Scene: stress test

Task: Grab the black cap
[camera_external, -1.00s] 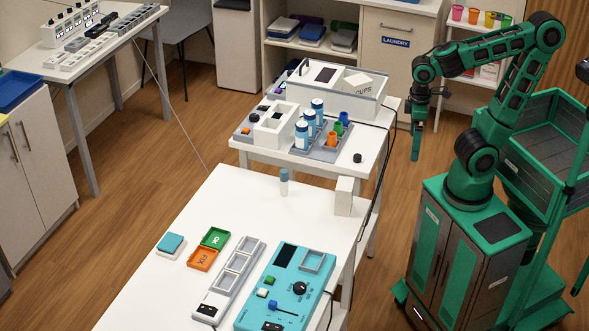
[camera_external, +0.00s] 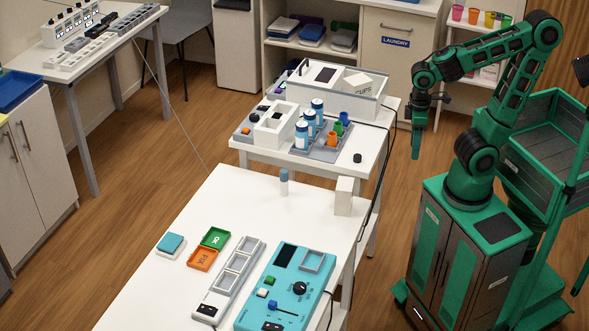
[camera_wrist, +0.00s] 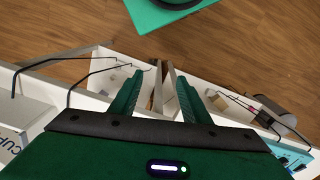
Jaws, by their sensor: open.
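The black cap (camera_external: 357,158) is a small dark round piece on the front right part of the farther white table (camera_external: 375,150). It stands alone, to the right of the grey tray with bottles and cups. My gripper (camera_external: 416,145) hangs pointing down to the right of that table, apart from the cap. In the wrist view my gripper (camera_wrist: 156,98) has its two green fingers spread with nothing held between them. I cannot make out the cap in the wrist view.
A grey tray (camera_external: 318,152) holds blue-and-white bottles and coloured cups. A white CUPS bin (camera_external: 365,105) stands behind it. A white block (camera_external: 344,197) stands on the nearer table (camera_external: 235,195). A black cable runs along the tables' right side. Open floor lies between tables and my base.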

